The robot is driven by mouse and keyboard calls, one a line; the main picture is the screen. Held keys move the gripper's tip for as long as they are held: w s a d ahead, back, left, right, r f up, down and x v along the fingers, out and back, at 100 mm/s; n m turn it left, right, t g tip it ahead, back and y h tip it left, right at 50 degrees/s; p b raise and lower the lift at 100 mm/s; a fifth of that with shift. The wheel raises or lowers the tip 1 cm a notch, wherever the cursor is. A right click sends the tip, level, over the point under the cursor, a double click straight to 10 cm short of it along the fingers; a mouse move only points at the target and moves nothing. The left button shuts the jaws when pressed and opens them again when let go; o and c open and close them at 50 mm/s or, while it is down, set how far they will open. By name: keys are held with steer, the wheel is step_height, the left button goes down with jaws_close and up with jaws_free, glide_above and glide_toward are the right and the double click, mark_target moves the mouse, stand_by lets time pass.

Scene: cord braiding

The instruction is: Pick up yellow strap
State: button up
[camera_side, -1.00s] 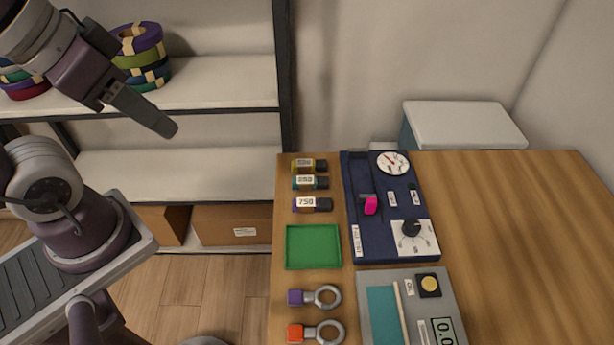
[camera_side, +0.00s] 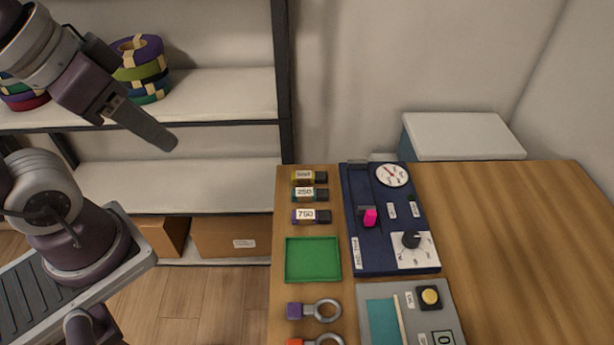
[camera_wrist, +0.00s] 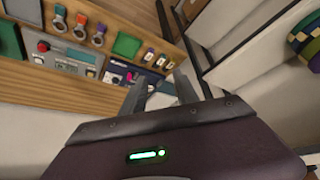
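In the wrist view, the yellow strap (camera_wrist: 170,64) is small, at the end of the row near the table edge. My gripper (camera_wrist: 160,76) is open and empty, with a clear gap between its fingers. In the side view, my gripper (camera_side: 167,142) hangs left of the table, well apart from the straps.
A green tray (camera_side: 313,259) lies nearer than the straps, with ring-ended pieces (camera_side: 314,311) below it. A navy panel (camera_side: 365,245) with a gauge and knob stands just right of the straps. Shelves (camera_side: 180,190) stand behind my gripper. The table's right side (camera_side: 510,250) is clear.

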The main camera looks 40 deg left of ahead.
steer(key=shift+o, duration=0.4)
steer(key=m+g, duration=0.6)
steer(key=m, duration=0.3)
glide_above(308, 174)
step_height(308, 174, down, 25)
steer(key=shift+f, duration=0.15)
step_height(308, 174, down, 7)
steer(key=shift+d+f, duration=0.1)
steer(key=shift+f, duration=0.05)
jaws_close()
